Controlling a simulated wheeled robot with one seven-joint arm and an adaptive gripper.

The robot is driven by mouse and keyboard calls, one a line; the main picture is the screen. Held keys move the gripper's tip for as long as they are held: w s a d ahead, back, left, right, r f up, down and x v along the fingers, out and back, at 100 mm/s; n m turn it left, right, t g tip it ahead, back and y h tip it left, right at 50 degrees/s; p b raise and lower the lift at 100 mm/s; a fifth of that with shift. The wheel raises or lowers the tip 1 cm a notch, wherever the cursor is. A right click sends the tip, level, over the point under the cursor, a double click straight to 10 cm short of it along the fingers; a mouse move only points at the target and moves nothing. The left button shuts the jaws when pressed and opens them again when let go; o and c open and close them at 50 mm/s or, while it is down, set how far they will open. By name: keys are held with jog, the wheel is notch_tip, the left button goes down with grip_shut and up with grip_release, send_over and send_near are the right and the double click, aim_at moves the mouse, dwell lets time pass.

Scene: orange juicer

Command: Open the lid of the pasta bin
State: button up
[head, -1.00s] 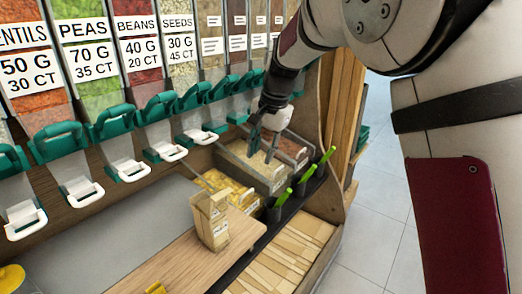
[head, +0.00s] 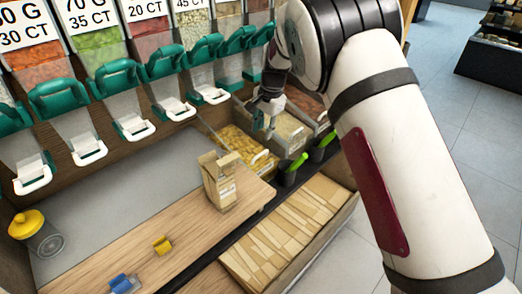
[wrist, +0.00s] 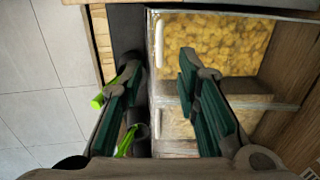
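The pasta bin (head: 236,143) holds yellow pasta beyond the paper bag in the head view. Its clear lid, with pasta visible beneath, also shows in the wrist view (wrist: 215,45). A pale bar handle (wrist: 159,42) runs along the lid's front side; in the head view the handle (head: 260,157) faces the green-handled scoops. The lid looks closed. My gripper (wrist: 160,70) is open and empty, its two dark green fingers spread apart. In the head view my gripper (head: 263,117) hangs above the neighbouring bin, near the pasta bin's edge. Its exact height above the lids is unclear.
Green-handled scoops (head: 298,161) stand in dark holders in front of the bins, close to my left finger in the wrist view. A paper bag (head: 218,181) stands on the wooden counter (head: 190,240). Dispensers with teal levers (head: 160,62) line the back.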

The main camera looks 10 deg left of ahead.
aim_at(259, 156)
jog(key=f, duration=0.3)
jog(key=w+a+f, duration=0.1)
jog(key=f, duration=0.7)
jog(key=shift+w+a+b, duration=0.15)
jog(key=shift+a+b, duration=0.2)
grip_shut()
